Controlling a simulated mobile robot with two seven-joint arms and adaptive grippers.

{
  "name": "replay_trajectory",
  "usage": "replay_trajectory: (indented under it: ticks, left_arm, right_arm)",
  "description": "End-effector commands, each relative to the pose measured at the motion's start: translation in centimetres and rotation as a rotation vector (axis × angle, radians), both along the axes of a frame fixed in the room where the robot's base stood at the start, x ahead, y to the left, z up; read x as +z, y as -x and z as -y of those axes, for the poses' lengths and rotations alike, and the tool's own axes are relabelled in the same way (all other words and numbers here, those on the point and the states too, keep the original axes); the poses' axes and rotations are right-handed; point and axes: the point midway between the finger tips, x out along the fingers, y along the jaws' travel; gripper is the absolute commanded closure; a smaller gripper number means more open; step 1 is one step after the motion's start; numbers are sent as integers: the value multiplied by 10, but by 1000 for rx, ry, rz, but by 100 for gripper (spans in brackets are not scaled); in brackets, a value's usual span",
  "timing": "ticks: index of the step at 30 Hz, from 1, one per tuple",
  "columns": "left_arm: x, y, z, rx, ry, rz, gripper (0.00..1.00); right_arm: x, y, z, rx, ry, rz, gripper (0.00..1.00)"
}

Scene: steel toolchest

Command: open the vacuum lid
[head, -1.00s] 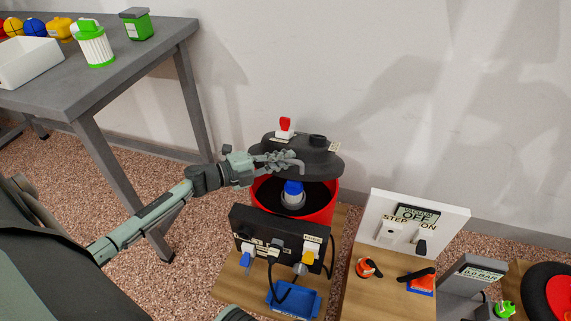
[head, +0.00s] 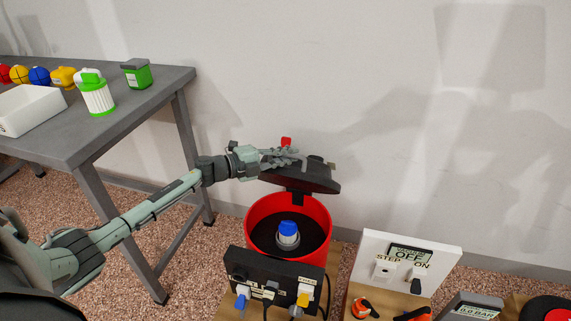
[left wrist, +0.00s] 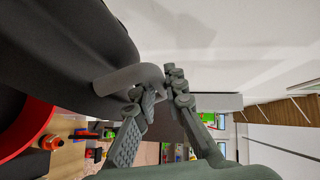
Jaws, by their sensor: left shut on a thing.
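The vacuum is a red drum (head: 258,212) with a dark lid (head: 318,178) above it. The lid is tilted up and clear of the drum's front rim, and a blue-topped piece (head: 288,230) shows inside the drum. My left gripper (head: 292,160) is at the lid's left side. In the left wrist view, the left gripper (left wrist: 160,95) is shut on a grey bent handle (left wrist: 128,78) that joins the dark lid (left wrist: 65,45). The drum's red rim (left wrist: 30,135) shows at the left there. A red knob (head: 286,142) shows behind the gripper. My right gripper is not visible.
A black socket panel (head: 250,265) stands in front of the drum. A white panel (head: 440,258) reading OFF stands to the right. A grey table (head: 150,100) at the left holds a white tray (head: 30,108) and a green-and-white canister (head: 96,97). The wall is behind.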

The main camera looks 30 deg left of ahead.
Motion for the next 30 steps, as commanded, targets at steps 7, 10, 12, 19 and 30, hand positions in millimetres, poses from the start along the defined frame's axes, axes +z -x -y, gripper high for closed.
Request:
replay_trajectory:
  ticks: [7, 10, 12, 19, 30]
  left_arm:
    - [5, -3, -1, 0, 2, 5, 100]
    - [4, -3, -1, 0, 2, 5, 100]
    - [4, -3, -1, 0, 2, 5, 100]
    - [3, -3, -1, 0, 1, 3, 80]
    - [3, 18, -13, 1, -2, -3, 80]
  right_arm:
    - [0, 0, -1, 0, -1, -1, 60]
    - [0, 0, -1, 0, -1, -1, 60]
    - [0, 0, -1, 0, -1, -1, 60]
    - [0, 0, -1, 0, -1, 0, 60]
    - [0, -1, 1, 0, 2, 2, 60]
